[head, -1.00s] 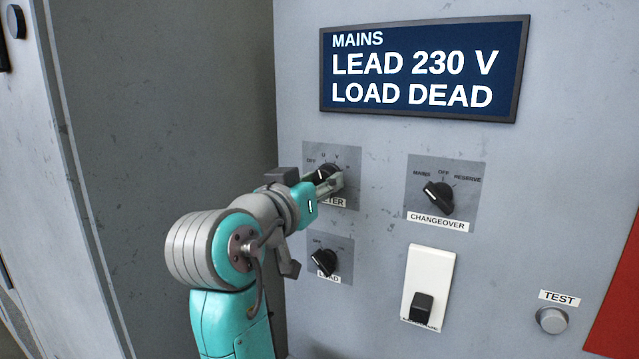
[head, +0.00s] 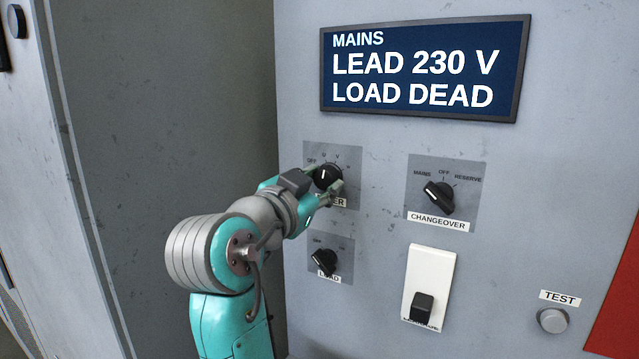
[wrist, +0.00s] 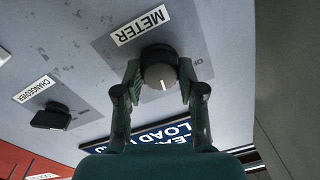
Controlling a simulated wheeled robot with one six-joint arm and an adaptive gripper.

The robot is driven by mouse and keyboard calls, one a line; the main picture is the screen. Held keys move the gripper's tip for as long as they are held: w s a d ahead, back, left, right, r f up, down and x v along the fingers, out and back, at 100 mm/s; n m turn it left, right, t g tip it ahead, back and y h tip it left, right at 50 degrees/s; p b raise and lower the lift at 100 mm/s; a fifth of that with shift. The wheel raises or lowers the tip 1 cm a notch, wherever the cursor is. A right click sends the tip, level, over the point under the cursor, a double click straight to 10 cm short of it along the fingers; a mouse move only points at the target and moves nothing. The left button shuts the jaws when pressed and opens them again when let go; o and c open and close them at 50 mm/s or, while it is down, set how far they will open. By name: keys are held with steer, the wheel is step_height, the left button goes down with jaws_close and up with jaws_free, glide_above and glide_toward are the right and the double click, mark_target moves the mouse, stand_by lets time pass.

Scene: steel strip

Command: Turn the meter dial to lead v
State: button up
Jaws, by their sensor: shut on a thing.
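The meter dial (head: 327,176) is a black knob on a dark grey plate (head: 349,157) with positions marked around it, an OFF-like mark at left and V at upper right. Its white pointer line points up and slightly left. It also shows in the wrist view (wrist: 160,72), with its white line toward the bottom of that picture. My gripper (head: 325,182) is shut on the dial, one finger on each side of the knob. The METER label is partly hidden by my gripper in the head view. The blue display (head: 420,68) reads MAINS, LEAD 230 V, LOAD DEAD.
The changeover knob (head: 439,195) is to the right and the load knob (head: 324,262) is below. A white plate with a black switch (head: 422,306) and a round TEST button (head: 552,320) sit lower right. A grey side wall (head: 160,120) stands at left.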

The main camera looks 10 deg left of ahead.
steer(key=shift+m, duration=0.8)
steer(key=o, duration=1.2)
steer(key=shift+c, duration=0.2)
steer(key=v, duration=1.2)
steer(key=shift+f, duration=0.1)
